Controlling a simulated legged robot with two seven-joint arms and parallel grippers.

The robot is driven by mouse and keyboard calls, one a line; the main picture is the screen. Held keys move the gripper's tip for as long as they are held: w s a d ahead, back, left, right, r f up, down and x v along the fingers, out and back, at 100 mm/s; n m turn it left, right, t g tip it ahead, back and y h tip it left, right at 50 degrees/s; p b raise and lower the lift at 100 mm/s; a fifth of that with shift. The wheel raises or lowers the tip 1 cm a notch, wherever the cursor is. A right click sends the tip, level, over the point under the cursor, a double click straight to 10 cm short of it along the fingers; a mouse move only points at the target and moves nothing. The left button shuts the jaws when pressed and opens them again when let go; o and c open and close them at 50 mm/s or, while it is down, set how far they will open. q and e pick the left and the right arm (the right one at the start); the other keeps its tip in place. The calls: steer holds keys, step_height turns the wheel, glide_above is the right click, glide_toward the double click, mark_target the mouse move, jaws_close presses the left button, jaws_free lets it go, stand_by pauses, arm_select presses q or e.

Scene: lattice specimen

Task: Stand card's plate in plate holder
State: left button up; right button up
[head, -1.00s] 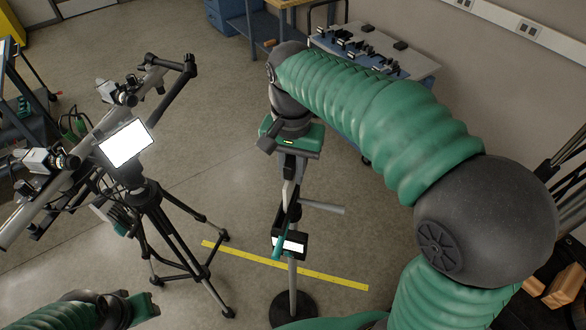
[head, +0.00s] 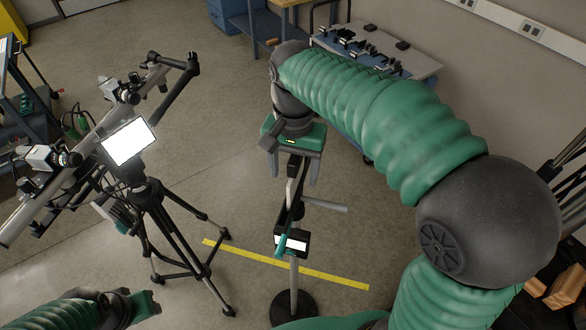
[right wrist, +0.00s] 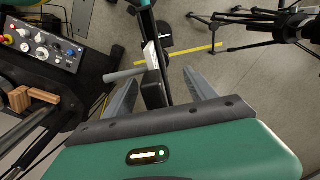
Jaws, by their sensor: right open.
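A small white card (head: 291,243) shows on a dark block on a slim stand, with a small green part beside it. It also shows as a white piece in the right wrist view (right wrist: 151,55). I cannot tell which part is its plate or which is the plate holder. My right gripper (head: 298,174) is open above the stand, fingers apart. In the right wrist view a dark block (right wrist: 154,91) shows between the fingers, not gripped. My left gripper (head: 142,306) is at the lower left; its jaw opening is unclear.
A black tripod (head: 160,220) with a bright white panel (head: 128,142) and a camera rail stands at left. The stand's round base (head: 293,308) is on the floor by a yellow strip (head: 330,275). A table with small dark parts (head: 405,60) is at the back.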

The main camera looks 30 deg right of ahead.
step_height(320, 180, up, 5)
steer(key=p, duration=0.5)
steer(key=shift+r, duration=0.1)
steer(key=shift+r, duration=0.1)
step_height(320, 180, up, 8)
steer(key=shift+w+r+b, duration=0.1)
steer(key=shift+r+b, duration=0.05)
steer(key=shift+b, duration=0.75)
step_height(320, 180, up, 8)
steer(key=shift+p, duration=0.35)
